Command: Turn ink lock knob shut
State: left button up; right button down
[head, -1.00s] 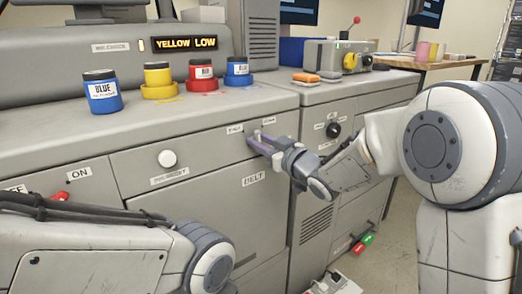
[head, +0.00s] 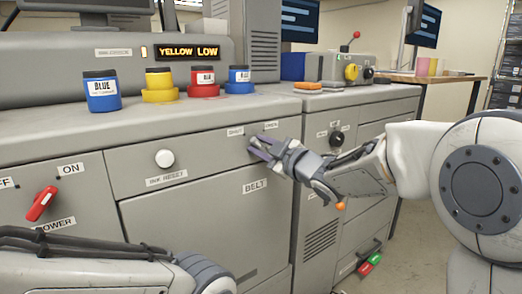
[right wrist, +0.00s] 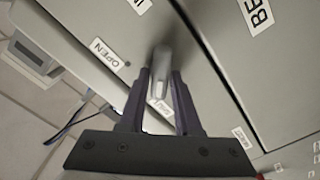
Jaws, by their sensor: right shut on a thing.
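The ink lock knob (right wrist: 175,65) is a grey lever on the front panel, between labels reading SHUT (head: 235,131) and OPEN (head: 270,126) in the head view. My right gripper (head: 258,147) reaches it from the right and covers most of it there. In the right wrist view, my right gripper's dark fingers (right wrist: 162,88) stand on both sides of the lever and are shut on it. The OPEN label (right wrist: 104,53) lies left of the lever; the SHUT label (right wrist: 160,105) shows between the fingers. The lever's exact angle is hard to tell. My left gripper is out of view.
A white ink reset knob (head: 164,158) and a red power switch (head: 42,204) are to the left on the panel. Blue (head: 101,92), yellow (head: 160,86), red (head: 203,82) and another blue (head: 239,79) ink jar stand on the top. Floor shows at right.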

dwell(0.4)
jog(key=c, duration=0.6)
grip_release()
jog(key=shift+s, duration=0.1)
jog(key=p+v, duration=0.1)
jog(key=v, duration=0.9)
jog(key=shift+d, duration=0.1)
